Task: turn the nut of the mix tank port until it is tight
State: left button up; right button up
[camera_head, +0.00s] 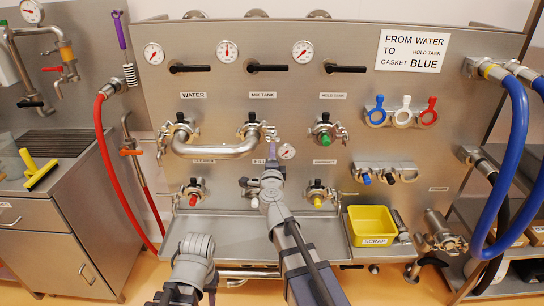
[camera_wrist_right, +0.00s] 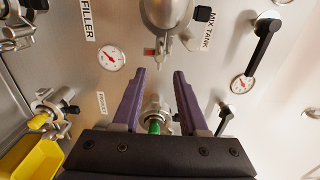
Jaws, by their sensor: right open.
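The mix tank port (camera_head: 250,130) is in the upper row of the steel panel, joined to the water port by a shiny U-shaped pipe (camera_head: 215,151). In the right wrist view the port's clamp (camera_wrist_right: 166,14) is at the top centre, with a small red-marked part (camera_wrist_right: 150,52) just below it. The nut is too small to make out surely. My right gripper (camera_head: 271,152), with purple fingers, is just below and right of the port. In the wrist view its fingers (camera_wrist_right: 160,74) are open, empty and pointed at the clamp side.
The hold tank port (camera_head: 325,134) with a green plug is right of the gripper. A small gauge (camera_head: 287,151) is close to the fingers. Lower ports hold coloured plugs.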

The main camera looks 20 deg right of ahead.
aim_at(273, 141)
jog(key=x, duration=0.8)
jog(key=shift+w+d, duration=0.1)
jog(key=shift+w, duration=0.25)
jog(key=shift+c, duration=0.4)
grip_shut()
